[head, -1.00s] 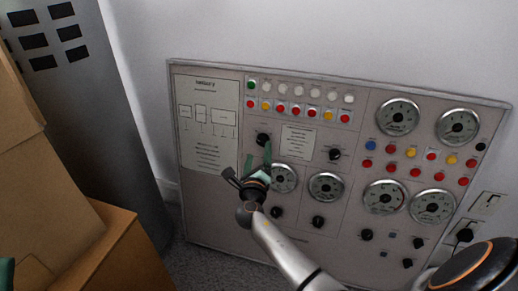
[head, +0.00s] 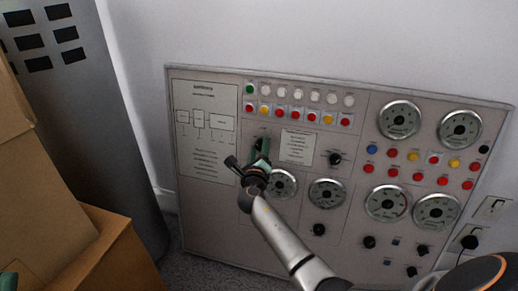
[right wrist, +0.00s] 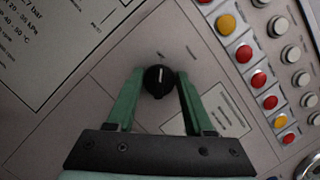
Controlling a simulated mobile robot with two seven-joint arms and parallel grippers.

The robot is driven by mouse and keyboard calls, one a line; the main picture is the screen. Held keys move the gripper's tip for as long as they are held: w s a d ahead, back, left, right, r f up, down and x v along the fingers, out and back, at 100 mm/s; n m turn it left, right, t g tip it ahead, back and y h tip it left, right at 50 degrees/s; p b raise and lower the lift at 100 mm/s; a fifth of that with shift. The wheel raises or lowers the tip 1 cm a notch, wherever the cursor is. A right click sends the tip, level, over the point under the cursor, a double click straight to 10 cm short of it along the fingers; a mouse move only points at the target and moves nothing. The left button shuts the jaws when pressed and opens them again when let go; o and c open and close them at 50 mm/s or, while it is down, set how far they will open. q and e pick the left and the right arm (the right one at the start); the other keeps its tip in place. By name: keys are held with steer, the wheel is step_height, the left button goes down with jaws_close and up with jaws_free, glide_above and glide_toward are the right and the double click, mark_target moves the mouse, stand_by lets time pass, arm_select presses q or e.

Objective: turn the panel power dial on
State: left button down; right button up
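A black round dial (right wrist: 159,80) with a white pointer mark sits on the grey control panel (head: 215,215), between the fingers of my right gripper (head: 260,150) in the right wrist view. The pointer stands nearly upright in that picture. The green fingers are apart, one on each side of the dial, with a narrow gap at the right; contact at the left is unclear. In the head view this gripper largely hides the dial at the panel's upper left. Only a small green piece of my left gripper (head: 8,281) shows at the lower left corner.
Red, yellow and white buttons (right wrist: 244,54) run beside the dial. Round gauges (head: 326,193) and other black knobs (head: 335,158) fill the panel's middle and right. Cardboard boxes (head: 60,190) and a grey cabinet (head: 120,130) stand at the left. Wall sockets (head: 491,208) are at the right.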

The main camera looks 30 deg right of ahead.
jaws_close()
steer(key=shift+f+m, duration=0.1)
steer(key=shift+m, duration=0.3)
steer(key=shift+m+h+b, duration=0.4)
steer(key=shift+m+b, duration=0.1)
steer(key=shift+m, duration=0.2)
steer(key=m, duration=0.3)
steer(key=shift+g+h+b, duration=0.3)
steer(key=shift+h+b, duration=0.05)
steer(key=shift+h, duration=0.05)
steer(key=m+g+h, duration=0.1)
steer(key=m, duration=0.3)
steer(key=shift+m, duration=0.3)
steer(key=m+g+h, duration=0.1)
steer(key=m, duration=0.3)
steer(key=shift+m, duration=0.3)
steer(key=m+g, duration=0.1)
steer(key=m, duration=0.2)
steer(key=m+g+h, duration=0.1)
steer(key=m, duration=0.3)
steer(key=shift+m+g, duration=0.3)
steer(key=shift+g, duration=0.1)
